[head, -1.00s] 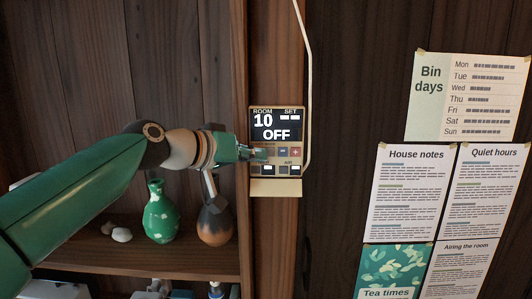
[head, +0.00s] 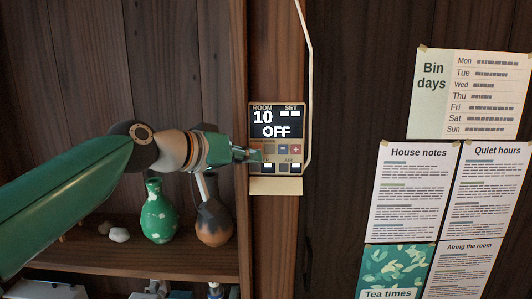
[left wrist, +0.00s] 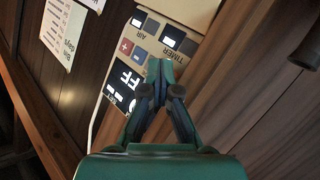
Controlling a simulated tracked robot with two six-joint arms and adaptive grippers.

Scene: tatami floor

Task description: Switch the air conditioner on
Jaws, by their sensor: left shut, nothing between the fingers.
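The air conditioner's control panel (head: 276,133) is fixed to a wooden post. Its screen reads ROOM 10, dashes under SET, and OFF. Below the screen are small buttons, among them a red plus (head: 296,149) and a blue-grey minus (head: 283,149); lower buttons sit near the word AIR. My left gripper (head: 258,155) is shut and empty, its tips at the left part of the button rows and covering a button there. In the left wrist view the shut fingertips (left wrist: 160,66) lie over the panel (left wrist: 118,62), close to its face; contact cannot be told. My right gripper is not in view.
A shelf (head: 150,257) at the left holds a green vase (head: 159,214), a brown and grey vase (head: 213,222) and pale stones (head: 119,235), below my left arm. A white cable (head: 308,60) runs down beside the panel. Paper notices (head: 412,190) hang on the right wall.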

